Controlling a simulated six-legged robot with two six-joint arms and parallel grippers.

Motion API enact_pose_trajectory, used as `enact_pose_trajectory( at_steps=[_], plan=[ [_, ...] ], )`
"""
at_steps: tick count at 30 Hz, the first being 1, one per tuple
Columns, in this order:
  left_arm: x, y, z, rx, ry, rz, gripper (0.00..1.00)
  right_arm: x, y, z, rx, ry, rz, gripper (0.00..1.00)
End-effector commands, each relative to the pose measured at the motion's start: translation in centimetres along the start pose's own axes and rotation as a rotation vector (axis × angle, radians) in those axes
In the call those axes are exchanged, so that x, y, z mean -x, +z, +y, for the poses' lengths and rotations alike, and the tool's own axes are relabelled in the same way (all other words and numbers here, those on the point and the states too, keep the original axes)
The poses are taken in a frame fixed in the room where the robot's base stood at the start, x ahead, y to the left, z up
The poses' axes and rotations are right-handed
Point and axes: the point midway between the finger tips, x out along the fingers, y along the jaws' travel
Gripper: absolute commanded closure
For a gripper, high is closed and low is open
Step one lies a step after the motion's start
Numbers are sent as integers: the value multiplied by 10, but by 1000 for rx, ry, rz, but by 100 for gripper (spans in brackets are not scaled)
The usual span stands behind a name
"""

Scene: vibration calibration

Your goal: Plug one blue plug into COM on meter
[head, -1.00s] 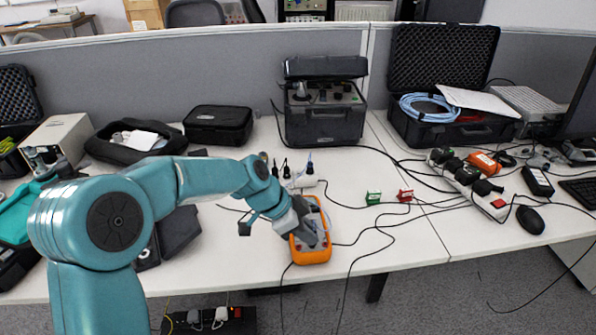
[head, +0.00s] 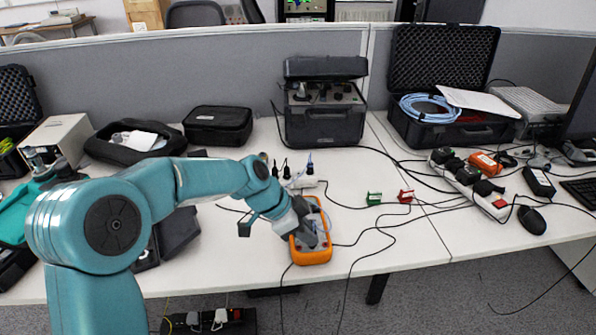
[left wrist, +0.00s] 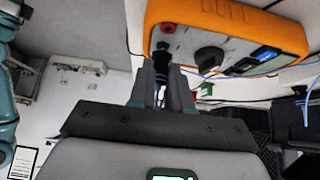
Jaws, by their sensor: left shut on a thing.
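The orange meter (head: 312,257) lies on the white table, partly covered by my left gripper in the head view. In the left wrist view the meter (left wrist: 230,17) fills the top, with a red socket (left wrist: 168,28), a dark knob and a screen on its face. My left gripper (head: 316,237) is over the meter's face. In the left wrist view its fingers (left wrist: 163,72) are shut on a dark bluish plug (left wrist: 171,76), held upright against or just before the meter's socket end. The fingers hide much of the plug; I cannot tell whether it is seated. The COM label is not readable.
A green clip (head: 374,198) and a red clip (head: 405,196) lie right of the meter. Black cables cross the table around it. A dark case (head: 325,120) stands behind, and a power strip (head: 490,203) lies at the right.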

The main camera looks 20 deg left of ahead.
Motion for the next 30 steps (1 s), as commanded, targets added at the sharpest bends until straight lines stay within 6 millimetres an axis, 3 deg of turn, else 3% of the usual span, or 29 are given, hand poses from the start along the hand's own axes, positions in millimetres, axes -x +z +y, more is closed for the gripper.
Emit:
enact_pose_trajectory(
  at_steps=[30],
  plan=[
    [-2, 2, 0, 0, 0, 0, 100, -8, 0, 3, 0, 0, 0, 57]
  ],
)
